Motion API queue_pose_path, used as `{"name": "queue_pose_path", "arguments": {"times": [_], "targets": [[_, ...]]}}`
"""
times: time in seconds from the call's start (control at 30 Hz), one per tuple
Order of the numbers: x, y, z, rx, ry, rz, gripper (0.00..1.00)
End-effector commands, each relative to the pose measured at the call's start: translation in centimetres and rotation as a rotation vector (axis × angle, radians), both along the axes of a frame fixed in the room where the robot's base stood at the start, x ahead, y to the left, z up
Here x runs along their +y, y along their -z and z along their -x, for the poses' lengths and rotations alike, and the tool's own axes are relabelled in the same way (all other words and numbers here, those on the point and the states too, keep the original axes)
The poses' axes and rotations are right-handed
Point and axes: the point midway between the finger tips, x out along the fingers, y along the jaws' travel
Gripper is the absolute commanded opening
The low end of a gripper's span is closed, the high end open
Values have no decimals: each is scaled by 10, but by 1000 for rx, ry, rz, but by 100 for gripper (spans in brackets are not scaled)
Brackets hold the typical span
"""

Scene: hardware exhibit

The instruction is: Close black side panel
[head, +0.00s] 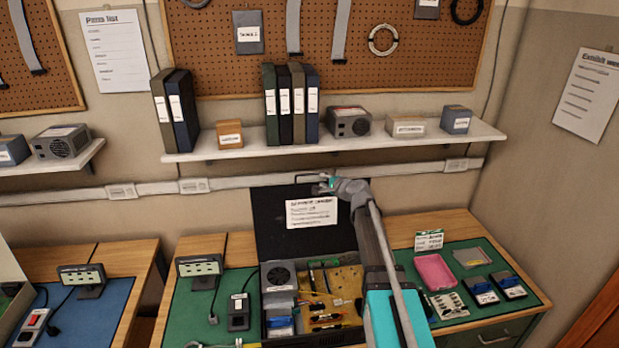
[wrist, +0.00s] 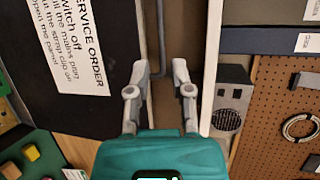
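The black side panel (head: 275,222) stands raised, hinged up behind the open computer case (head: 325,338), with a white service-order sheet (head: 312,212) on its face. The case shows a power supply (head: 279,277) and a board with cables and parts. My gripper (head: 327,183) is at the panel's top edge, right of its middle. In the wrist view my gripper (wrist: 162,76) is open and empty, with the panel (wrist: 125,40) to its left. One finger overlaps the panel's edge; I cannot tell whether it touches.
A white wall shelf (head: 340,142) with binders and boxes runs just above my gripper. A wall cable duct (head: 230,183) passes behind. A pink tray (head: 435,272) and drives lie right of the case, and a small display stand (head: 200,268) stands left on the green mat.

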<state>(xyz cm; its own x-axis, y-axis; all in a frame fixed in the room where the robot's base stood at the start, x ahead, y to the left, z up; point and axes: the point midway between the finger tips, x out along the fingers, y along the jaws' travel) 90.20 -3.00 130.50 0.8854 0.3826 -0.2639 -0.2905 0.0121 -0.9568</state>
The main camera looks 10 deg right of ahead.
Motion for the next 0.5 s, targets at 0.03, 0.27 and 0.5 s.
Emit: {"name": "queue_pose_path", "arguments": {"times": [0.03, 0.27, 0.5], "targets": [[3, 4, -10, 0, -1, 0, 28], [17, 14, -42, 0, -1, 1, 28], [31, 23, -72, 0, -1, 0, 28]]}}
